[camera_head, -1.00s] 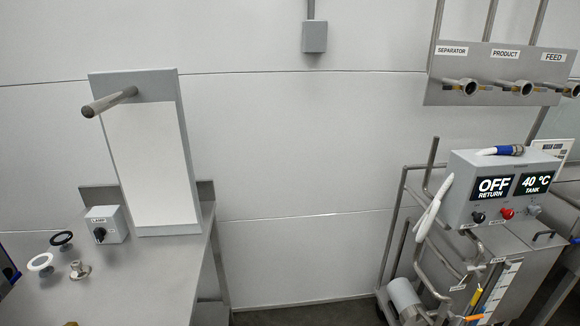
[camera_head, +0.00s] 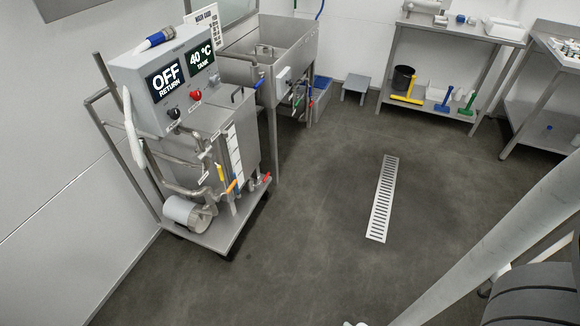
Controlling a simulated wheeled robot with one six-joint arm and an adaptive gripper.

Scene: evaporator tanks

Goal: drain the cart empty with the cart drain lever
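The steel cart (camera_head: 215,220) stands at the left on a wheeled base. Its control box (camera_head: 160,86) shows "OFF RETURN" and "40 °C TANK". Low on the cart's front are a yellow lever (camera_head: 220,172), an orange lever (camera_head: 231,187) and a red-handled valve (camera_head: 264,179) at the front right. Their labels are too small to read, so I cannot tell which is the cart drain lever. A white level strip (camera_head: 235,155) runs down the cart's front, with no clear level visible. My gripper is not in view.
A slotted floor drain (camera_head: 383,200) lies right of the cart. A steel sink (camera_head: 275,42) stands behind the cart. A grey step stool (camera_head: 356,87) and a shelved table (camera_head: 455,33) with a black bucket (camera_head: 403,78) stand at the back. The middle floor is clear.

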